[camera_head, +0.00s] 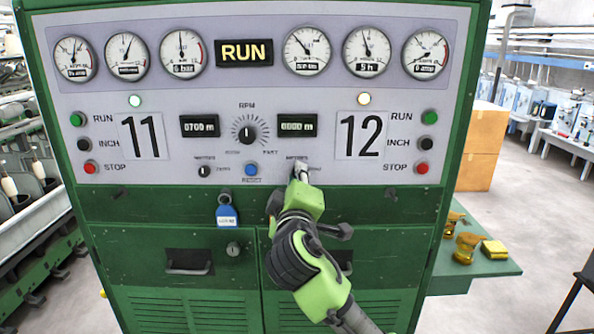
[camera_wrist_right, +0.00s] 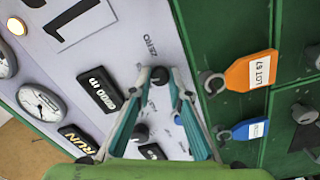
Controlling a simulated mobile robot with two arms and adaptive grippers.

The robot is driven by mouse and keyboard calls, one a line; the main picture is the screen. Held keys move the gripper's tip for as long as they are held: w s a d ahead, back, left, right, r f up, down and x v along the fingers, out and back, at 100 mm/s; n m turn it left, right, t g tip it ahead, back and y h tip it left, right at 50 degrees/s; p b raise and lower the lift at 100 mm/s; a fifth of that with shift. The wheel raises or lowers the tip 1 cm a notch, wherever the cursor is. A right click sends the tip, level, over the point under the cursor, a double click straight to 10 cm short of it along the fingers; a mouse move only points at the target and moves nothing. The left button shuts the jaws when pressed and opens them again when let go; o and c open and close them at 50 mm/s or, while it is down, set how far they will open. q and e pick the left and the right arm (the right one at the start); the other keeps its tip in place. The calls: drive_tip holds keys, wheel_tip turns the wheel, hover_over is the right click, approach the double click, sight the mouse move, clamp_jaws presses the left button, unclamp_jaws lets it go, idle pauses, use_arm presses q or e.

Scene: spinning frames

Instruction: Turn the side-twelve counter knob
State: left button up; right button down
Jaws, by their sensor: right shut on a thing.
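The side-twelve counter knob (camera_wrist_right: 159,74) is small and black and sits on the pale panel beside the word ZERO. My right gripper (camera_wrist_right: 161,84) is shut on it, with one fingertip on each side. In the head view, the right gripper (camera_head: 301,170) reaches up to the panel below the side-twelve counter display (camera_head: 297,126) and hides the knob. That display reads 0000 m and also shows in the right wrist view (camera_wrist_right: 99,90). The side-eleven counter knob (camera_head: 204,171) sits to the left, below its own display (camera_head: 200,126). My left gripper is not in view.
The RPM dial (camera_head: 247,130) and blue reset button (camera_head: 251,170) are left of the right gripper. A blue tag (camera_head: 227,215) hangs below the panel; an orange tag (camera_wrist_right: 250,71) hangs near the gripper. A green side shelf (camera_head: 480,270) holds brass-coloured items.

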drive_tip(key=shift+n+p, duration=0.95)
drive_tip(key=shift+n, duration=0.75)
drive_tip(key=shift+f, duration=0.1)
drive_tip(key=c, duration=1.9)
unclamp_jaws()
drive_tip(key=s, duration=1.2)
drive_tip(key=shift+f, duration=0.2)
